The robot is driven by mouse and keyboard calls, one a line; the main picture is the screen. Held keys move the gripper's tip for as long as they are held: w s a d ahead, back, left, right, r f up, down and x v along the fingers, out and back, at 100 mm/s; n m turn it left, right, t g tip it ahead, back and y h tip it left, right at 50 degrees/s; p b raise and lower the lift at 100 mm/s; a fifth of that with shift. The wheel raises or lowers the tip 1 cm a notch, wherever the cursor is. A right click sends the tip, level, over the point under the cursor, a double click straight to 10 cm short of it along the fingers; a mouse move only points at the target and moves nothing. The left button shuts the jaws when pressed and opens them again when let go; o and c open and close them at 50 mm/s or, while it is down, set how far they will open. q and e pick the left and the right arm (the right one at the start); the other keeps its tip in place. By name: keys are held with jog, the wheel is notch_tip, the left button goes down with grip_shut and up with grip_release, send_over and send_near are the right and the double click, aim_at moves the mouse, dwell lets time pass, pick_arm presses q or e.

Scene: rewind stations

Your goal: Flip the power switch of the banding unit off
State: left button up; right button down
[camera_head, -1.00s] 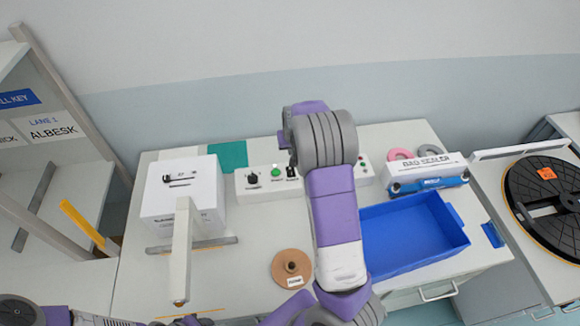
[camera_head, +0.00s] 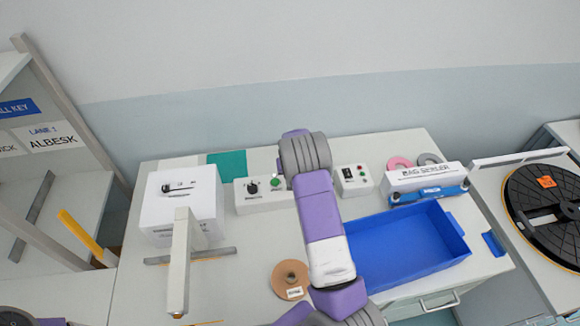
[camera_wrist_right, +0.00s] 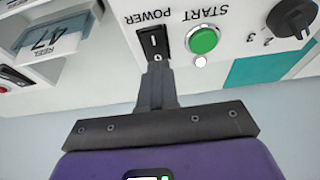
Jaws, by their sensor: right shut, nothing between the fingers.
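The white control panel (camera_head: 265,194) at the back of the table has a black dial (camera_head: 252,187) and a green START button (camera_head: 276,183). In the right wrist view it appears upside down. There the black power switch (camera_wrist_right: 153,42), with I and O marks, sits beside the START button (camera_wrist_right: 203,40). My right gripper (camera_wrist_right: 157,68) is shut and empty. Its fingertips are at the switch's O end; I cannot tell whether they touch it. In the head view my right arm hides the gripper and the switch. My left gripper is out of view.
A white box (camera_head: 182,203) and an upright arm stand left of the panel. A second switch box (camera_head: 354,180) is right of my arm. A blue tray (camera_head: 405,250), a bag sealer (camera_head: 425,178) and a brown roll (camera_head: 290,279) are on the table.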

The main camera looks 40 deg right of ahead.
jog(key=shift+w+f, duration=0.1)
jog(key=shift+f, duration=0.65)
jog(key=shift+f+b, duration=0.3)
jog(key=shift+b, duration=0.2)
jog(key=shift+r, duration=0.1)
jog(key=shift+s+a, duration=0.1)
jog(key=shift+s, duration=0.1)
jog(key=shift+s+a, duration=0.1)
jog(key=shift+s, duration=0.05)
jog(key=shift+s+a, duration=0.25)
jog(key=shift+s, duration=0.2)
